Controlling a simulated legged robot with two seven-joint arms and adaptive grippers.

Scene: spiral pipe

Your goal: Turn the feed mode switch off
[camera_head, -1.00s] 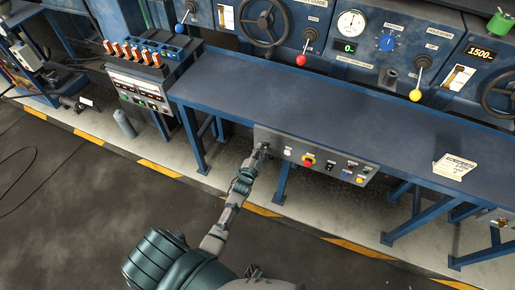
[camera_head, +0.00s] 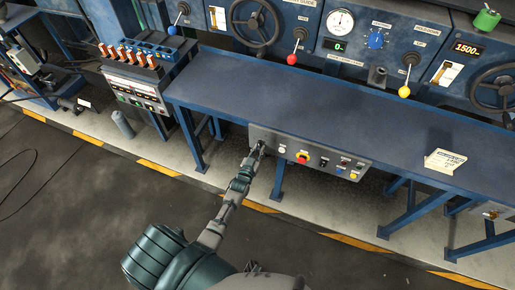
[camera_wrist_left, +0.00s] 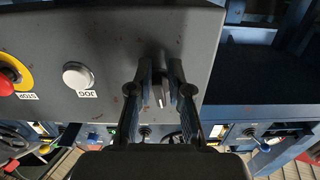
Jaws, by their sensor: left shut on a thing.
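A grey control panel (camera_head: 330,160) hangs under the front edge of the blue bench. My left gripper (camera_head: 260,146) reaches the left end of this panel. In the left wrist view, its two dark fingers (camera_wrist_left: 161,78) are shut on a small grey switch knob (camera_wrist_left: 159,96), one finger on each side. This knob is taken as the feed mode switch; its label is hidden. A white JOG button (camera_wrist_left: 78,76) and a red STOP button (camera_wrist_left: 8,78) on a yellow base sit on the same panel. My right gripper does not show.
The blue bench top (camera_head: 330,105) is mostly bare, with a paper sign (camera_head: 444,161) at the right. Levers, dials and handwheels line the machine behind. The dark floor (camera_head: 80,215) in front is clear, edged by a yellow-striped line.

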